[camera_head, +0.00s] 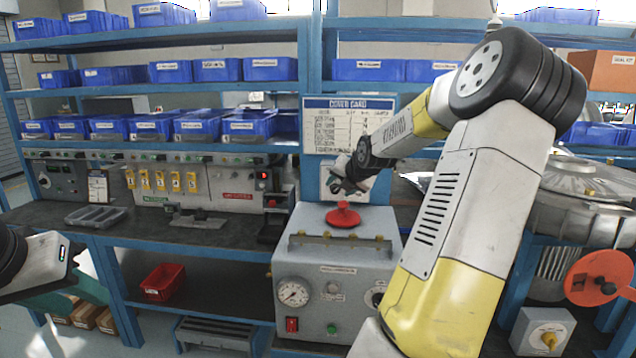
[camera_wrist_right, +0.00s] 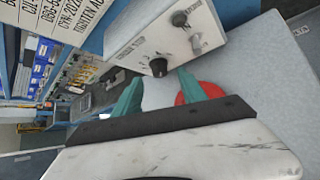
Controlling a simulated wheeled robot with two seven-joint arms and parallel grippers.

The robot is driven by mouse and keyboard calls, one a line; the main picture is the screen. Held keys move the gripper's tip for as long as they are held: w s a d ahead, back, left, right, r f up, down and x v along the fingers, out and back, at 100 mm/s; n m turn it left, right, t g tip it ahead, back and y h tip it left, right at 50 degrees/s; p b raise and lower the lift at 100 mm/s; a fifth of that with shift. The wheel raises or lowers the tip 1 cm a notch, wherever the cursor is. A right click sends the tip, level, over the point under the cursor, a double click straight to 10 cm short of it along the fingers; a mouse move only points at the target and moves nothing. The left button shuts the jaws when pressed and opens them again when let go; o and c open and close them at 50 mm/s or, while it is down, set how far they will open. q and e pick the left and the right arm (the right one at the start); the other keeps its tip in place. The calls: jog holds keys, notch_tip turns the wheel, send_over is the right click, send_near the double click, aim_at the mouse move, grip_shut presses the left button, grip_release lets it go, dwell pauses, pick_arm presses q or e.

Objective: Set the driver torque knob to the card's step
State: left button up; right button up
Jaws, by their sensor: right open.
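The grey driver box (camera_wrist_right: 165,40) carries a black knob (camera_wrist_right: 158,66) on its lower panel and a second dark knob (camera_wrist_right: 180,18) higher up. I cannot tell which is the torque knob, and their settings are too small to read. My right gripper (camera_wrist_right: 160,80) is open, with its teal fingers apart just short of the lower knob, which shows between their tips. In the head view this gripper (camera_head: 348,183) is in front of the box and below the cover card (camera_head: 349,124), whose text is too small to read. My left gripper (camera_head: 80,285) is low at the left edge, partly cut off.
A grey test unit (camera_head: 335,257) with a red disc (camera_head: 343,216) on top stands below my right gripper. A bench (camera_head: 150,225) with a tray (camera_head: 95,216) lies left. Blue bins (camera_head: 197,125) fill the shelves. A metal housing (camera_head: 585,200) stands right.

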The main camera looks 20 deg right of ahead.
jog(key=shift+v, duration=2.45)
jog(key=shift+f, duration=0.1)
